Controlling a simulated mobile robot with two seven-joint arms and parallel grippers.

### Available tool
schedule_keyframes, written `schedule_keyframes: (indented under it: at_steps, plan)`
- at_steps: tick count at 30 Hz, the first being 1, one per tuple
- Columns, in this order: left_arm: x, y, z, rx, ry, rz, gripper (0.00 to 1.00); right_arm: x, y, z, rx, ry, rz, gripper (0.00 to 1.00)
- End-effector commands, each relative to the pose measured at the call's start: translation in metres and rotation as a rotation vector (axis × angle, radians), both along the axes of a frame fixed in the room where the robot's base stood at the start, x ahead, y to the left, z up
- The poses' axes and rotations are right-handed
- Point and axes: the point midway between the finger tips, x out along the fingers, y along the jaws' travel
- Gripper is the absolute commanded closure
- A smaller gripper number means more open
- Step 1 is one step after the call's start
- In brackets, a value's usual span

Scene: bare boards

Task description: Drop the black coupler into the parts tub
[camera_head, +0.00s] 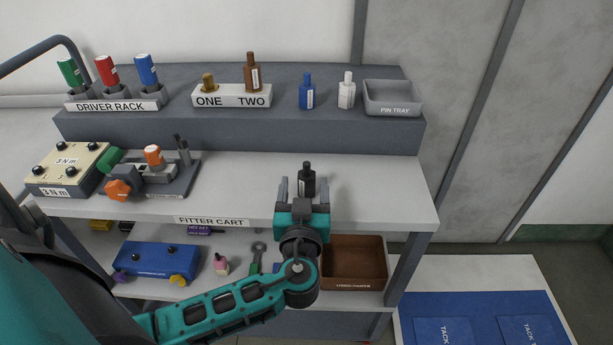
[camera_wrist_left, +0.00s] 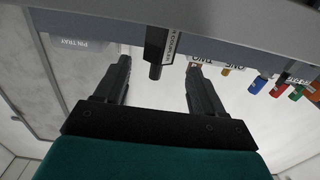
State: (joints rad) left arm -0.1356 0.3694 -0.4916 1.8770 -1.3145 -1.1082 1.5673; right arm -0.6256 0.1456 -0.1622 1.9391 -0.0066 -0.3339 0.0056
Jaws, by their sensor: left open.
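The black coupler (camera_head: 307,181), a dark bottle-shaped piece with a pale label, stands upright on the cart's top near its front edge. My left gripper (camera_head: 305,184) is open, its fingers to either side of the coupler in the picture with gaps showing. In the left wrist view the coupler (camera_wrist_left: 157,48) shows upside down between the fingertips (camera_wrist_left: 159,65), touching neither. I cannot tell how deep between them it is. A brown tub (camera_head: 384,267) with a small front label stands on the lower shelf, right of my left wrist; its visible inside looks empty. My right gripper is out of view.
A raised rear shelf holds a driver rack (camera_head: 118,106), a ONE/TWO block (camera_head: 232,101), blue (camera_head: 307,94) and white (camera_head: 347,94) pieces and a pin tray (camera_head: 393,111). Left on the cart are a torque box (camera_head: 62,172) and a tool stand (camera_head: 180,180). The cart top's right is clear.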

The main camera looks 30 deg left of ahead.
Motion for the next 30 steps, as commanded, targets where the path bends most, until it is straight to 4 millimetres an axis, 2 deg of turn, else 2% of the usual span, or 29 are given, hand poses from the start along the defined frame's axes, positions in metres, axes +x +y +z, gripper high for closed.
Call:
schedule_keyframes:
  at_steps: [8,16,26,30]
  plan:
    - [0.021,0.012,0.001,0.003,-0.001,-0.001,0.31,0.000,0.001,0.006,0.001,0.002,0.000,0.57]
    - [0.052,0.029,-0.003,0.003,0.001,-0.001,0.31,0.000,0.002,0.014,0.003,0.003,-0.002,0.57]
    - [0.058,0.032,-0.005,0.000,0.001,-0.003,0.31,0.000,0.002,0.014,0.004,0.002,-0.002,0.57]
    - [0.058,0.032,-0.005,0.000,0.001,-0.002,0.44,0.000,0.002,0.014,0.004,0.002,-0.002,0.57]
